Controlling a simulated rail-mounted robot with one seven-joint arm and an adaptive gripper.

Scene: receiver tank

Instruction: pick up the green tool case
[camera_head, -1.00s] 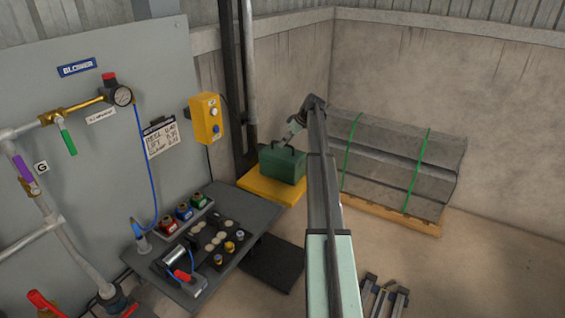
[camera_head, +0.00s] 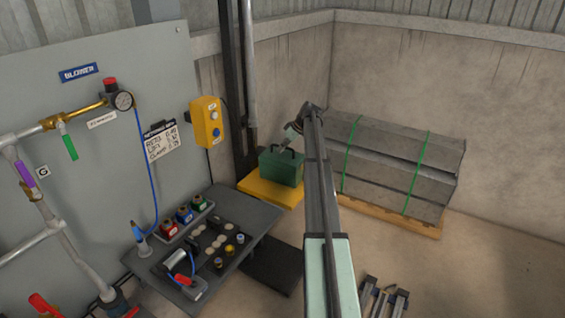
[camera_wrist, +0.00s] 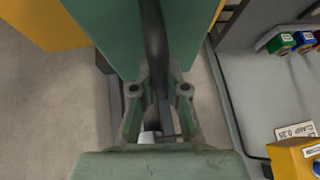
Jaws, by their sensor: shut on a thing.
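The green tool case (camera_head: 280,167) is a box with a dark handle on top. In the head view it is at or just above the yellow platform (camera_head: 262,193); I cannot tell whether it touches. My gripper (camera_head: 292,135) is at the top of the case, partly hidden by my arm. In the wrist view, my gripper (camera_wrist: 158,100) is shut on the dark handle (camera_wrist: 154,45), with the green lid (camera_wrist: 105,25) beneath it. The yellow platform also shows in the wrist view (camera_wrist: 35,25).
A grey workbench (camera_head: 245,212) with coloured pots and small parts stands left of the platform. A yellow control box (camera_head: 205,120) hangs on the panel above. A strapped grey stack (camera_head: 390,165) on a pallet stands to the right.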

